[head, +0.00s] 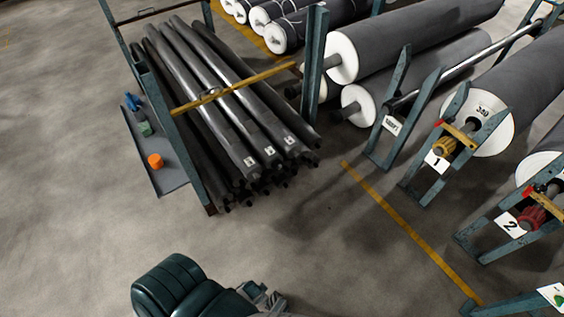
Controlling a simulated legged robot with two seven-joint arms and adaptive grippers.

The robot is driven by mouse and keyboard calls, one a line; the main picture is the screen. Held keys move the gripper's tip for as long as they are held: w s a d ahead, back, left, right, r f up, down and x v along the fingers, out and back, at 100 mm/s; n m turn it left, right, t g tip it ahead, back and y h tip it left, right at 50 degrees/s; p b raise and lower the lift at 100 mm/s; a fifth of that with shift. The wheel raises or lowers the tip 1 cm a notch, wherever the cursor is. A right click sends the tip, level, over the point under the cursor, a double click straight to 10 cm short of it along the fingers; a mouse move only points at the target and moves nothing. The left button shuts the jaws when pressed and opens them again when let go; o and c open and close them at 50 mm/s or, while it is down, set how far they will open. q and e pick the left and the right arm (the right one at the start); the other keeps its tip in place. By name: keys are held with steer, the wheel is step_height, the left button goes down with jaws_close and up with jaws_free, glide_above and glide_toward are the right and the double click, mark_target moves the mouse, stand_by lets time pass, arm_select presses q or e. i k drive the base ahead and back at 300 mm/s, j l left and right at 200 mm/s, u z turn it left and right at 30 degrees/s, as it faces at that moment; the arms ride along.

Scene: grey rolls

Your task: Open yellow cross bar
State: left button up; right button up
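A long yellow bar (235,88) runs slantwise across the rack of dark tubes, from the rack's left post to the teal post on its right. Shorter yellow bars also show on the roll stands: one (458,134) above the sign "1" and one (548,206) by the sign "2". I cannot tell from the picture which bar the task names. My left gripper (264,298) is at the bottom edge, beside my dark green arm, far from all these bars. It is partly cut off, and its finger opening is unclear. My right gripper is not in view.
Dark tubes (228,105) are stacked in the teal rack. A side tray (170,180) holds an orange item (155,161) and other small items. Large grey rolls (410,40) stand at the right. The floor (330,240) between my arm and the racks is clear.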

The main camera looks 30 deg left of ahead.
mark_target(202, 101)
steer(key=u, duration=1.55)
